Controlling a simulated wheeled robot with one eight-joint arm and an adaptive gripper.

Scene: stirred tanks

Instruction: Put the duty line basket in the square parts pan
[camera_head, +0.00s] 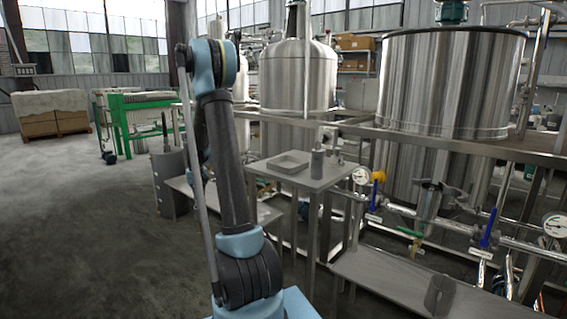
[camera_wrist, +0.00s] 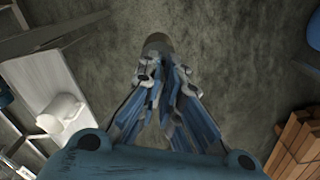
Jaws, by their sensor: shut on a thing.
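The square parts pan (camera_head: 289,162) is a shallow grey tray on a small metal table, right of my arm in the head view. In the wrist view my gripper (camera_wrist: 160,78) has its blue and grey fingers closed together on a small grey rounded thing, which I take to be the duty line basket (camera_wrist: 157,43). Only its end shows beyond the fingertips, over bare floor. The pan does not clearly show in the wrist view. In the head view the gripper and what it holds are hidden behind my arm.
A grey cylinder (camera_head: 317,164) stands beside the pan on the table (camera_head: 327,179). A lower bench (camera_head: 259,213) stands at left of it. Steel tanks (camera_head: 452,85) and pipes fill the right. Open floor (camera_head: 80,230) lies at left.

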